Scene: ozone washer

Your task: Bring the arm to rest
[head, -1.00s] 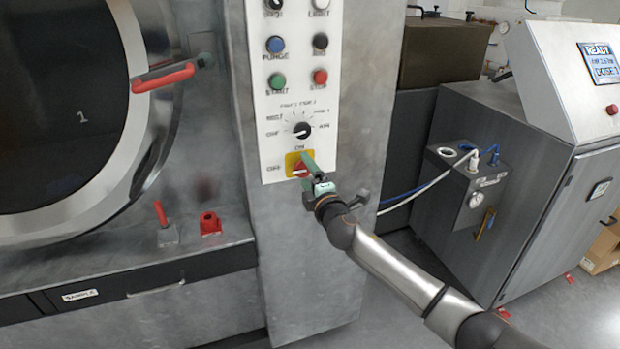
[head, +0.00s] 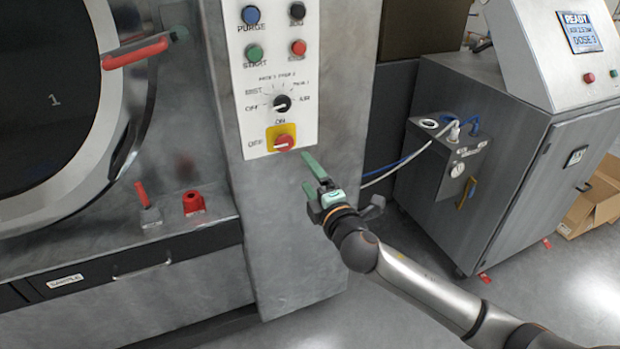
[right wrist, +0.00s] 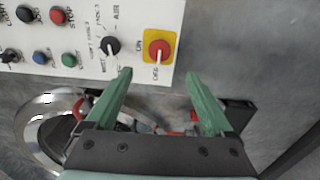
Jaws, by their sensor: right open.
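My right gripper (head: 312,185) is open and empty, with green fingers, in front of the grey machine column. It is below and to the right of the red rotary switch (head: 284,143) on its yellow plate, apart from it. In the right wrist view the two green fingers (right wrist: 160,95) are spread wide with nothing between them. The red switch also shows there (right wrist: 159,48), beyond the fingertips. My right arm reaches in from the lower right of the head view. My left gripper is not in view.
The white control panel (head: 240,105) carries buttons and a black selector knob (head: 282,103). The round washer door (head: 105,80) with a red handle (head: 136,52) is at left. A grey ozone cabinet (head: 500,150) with hoses stands at right. Open floor lies between column and cabinet.

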